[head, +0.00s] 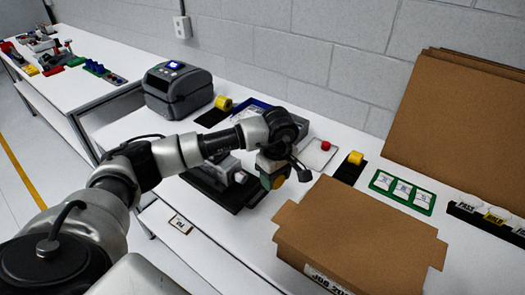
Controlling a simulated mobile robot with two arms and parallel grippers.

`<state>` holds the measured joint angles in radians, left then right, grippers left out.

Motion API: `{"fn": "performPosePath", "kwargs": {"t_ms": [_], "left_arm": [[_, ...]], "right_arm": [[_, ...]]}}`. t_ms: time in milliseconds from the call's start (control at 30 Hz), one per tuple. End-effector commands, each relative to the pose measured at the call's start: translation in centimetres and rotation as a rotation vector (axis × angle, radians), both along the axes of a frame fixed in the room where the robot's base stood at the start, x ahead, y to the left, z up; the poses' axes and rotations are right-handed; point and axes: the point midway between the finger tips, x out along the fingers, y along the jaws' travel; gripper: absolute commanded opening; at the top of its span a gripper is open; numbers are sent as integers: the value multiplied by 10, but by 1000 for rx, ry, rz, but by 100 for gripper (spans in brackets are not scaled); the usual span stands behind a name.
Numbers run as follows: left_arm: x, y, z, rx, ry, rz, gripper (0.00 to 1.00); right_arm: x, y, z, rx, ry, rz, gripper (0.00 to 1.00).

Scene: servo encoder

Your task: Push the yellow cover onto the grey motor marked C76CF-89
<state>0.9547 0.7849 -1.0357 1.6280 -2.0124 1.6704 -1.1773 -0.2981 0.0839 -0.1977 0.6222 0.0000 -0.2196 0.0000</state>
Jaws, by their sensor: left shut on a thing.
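My left gripper (287,168) reaches in from the left and points down over the middle of the table. It is shut on a small part with a yellow face, which looks like the yellow cover (278,181); the fingers and wrist hide much of it. A grey block that looks like the motor (226,168) sits on a black base (232,196) just left of the gripper, partly behind my arm. Its marking cannot be read. I cannot tell whether cover and motor touch. My right gripper is not in view.
Yellow parts lie on black mats at the back (223,103) and right (355,157). A dark printer (178,88) stands back left. A white pad with a red knob (325,146) lies behind the gripper.

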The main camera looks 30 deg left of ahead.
Motion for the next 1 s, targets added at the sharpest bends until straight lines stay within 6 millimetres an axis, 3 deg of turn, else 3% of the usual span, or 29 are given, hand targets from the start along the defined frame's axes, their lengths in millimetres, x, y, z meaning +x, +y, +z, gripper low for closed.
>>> {"fn": "performPosePath", "kwargs": {"t_ms": [33, 233, 1000], "left_arm": [[0, 9, 5, 1, 7, 63, 28], [1, 29, -9, 5, 0, 210, 28], [3, 54, -60, 5, -2, 230, 28]], "right_arm": [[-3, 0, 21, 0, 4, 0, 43], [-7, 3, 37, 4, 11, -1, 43], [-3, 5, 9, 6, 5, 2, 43]]}}
